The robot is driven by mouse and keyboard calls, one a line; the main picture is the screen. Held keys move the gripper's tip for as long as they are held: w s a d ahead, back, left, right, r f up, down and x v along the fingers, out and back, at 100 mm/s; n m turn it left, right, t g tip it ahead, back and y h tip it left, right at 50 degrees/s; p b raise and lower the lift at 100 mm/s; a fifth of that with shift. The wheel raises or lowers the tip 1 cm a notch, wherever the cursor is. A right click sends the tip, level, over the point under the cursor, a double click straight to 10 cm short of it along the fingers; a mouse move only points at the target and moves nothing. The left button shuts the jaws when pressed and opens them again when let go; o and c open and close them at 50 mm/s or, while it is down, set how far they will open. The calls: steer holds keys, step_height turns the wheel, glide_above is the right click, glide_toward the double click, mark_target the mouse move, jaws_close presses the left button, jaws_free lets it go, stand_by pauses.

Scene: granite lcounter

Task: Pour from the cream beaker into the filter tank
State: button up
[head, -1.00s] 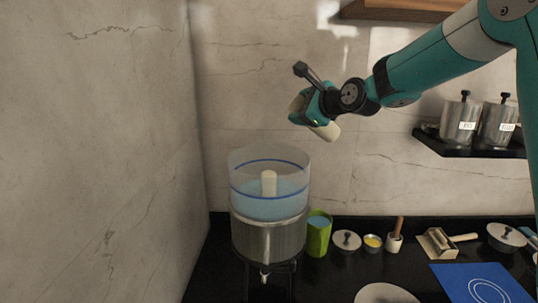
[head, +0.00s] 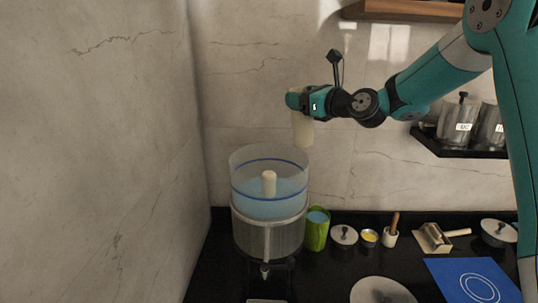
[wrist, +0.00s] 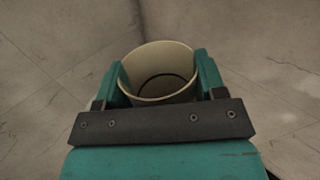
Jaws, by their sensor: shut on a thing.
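The cream beaker (head: 302,131) is held in my gripper (head: 298,101), upright, above and slightly right of the filter tank. In the wrist view the beaker (wrist: 158,60) sits between the two teal fingers of my gripper (wrist: 160,80); its open mouth shows a dark ring inside and I see no liquid in it. The filter tank (head: 268,232) stands on the dark counter at the left. Its upper part is clear with blue bands, open at the top, and holds blue water around a cream filter candle (head: 268,184).
A green cup (head: 317,232) with blue liquid stands right beside the tank. Further right are a lidded pot (head: 344,236), a small yellow-filled bowl (head: 369,238), a mortar with pestle (head: 391,236) and a blue mat (head: 470,280). A wall shelf (head: 455,148) holds canisters. The wall is close at left.

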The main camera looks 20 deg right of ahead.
steer(key=shift+r+m, duration=0.15)
steer(key=shift+m, duration=0.45)
steer(key=d+r+p, duration=0.2)
steer(key=d+r, duration=0.1)
steer(key=d, duration=0.4)
steer(key=shift+w+p, duration=0.25)
steer(key=shift+p, duration=0.15)
